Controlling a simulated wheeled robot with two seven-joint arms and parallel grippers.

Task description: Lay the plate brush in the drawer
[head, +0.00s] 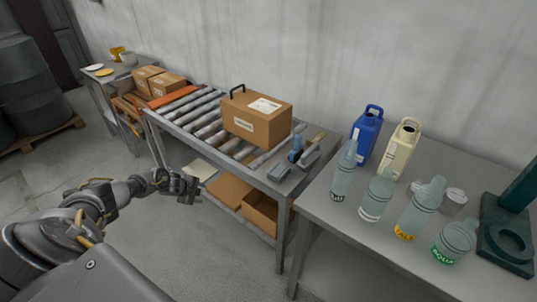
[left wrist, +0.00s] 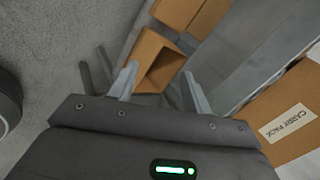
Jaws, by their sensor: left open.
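A small item with a tan handle (head: 319,138) and a grey body lies at the right end of the roller table; it may be the plate brush, but it is too small to be sure. An open wooden box or drawer front (head: 130,106) shows under the far left table; I cannot tell whether it is the drawer. My left gripper (head: 180,188) is open and empty, in the air in front of the roller table, well left of the tan-handled item. Its two fingers (left wrist: 160,86) are apart in the left wrist view. My right gripper is not in view.
A carton (head: 257,118) stands on the roller table (head: 205,122), with a blue item (head: 296,149) and a grey block (head: 279,172) near its right end. Open cardboard boxes (head: 261,210) sit on the shelf below. Bottles and jugs (head: 402,147) crowd the right table.

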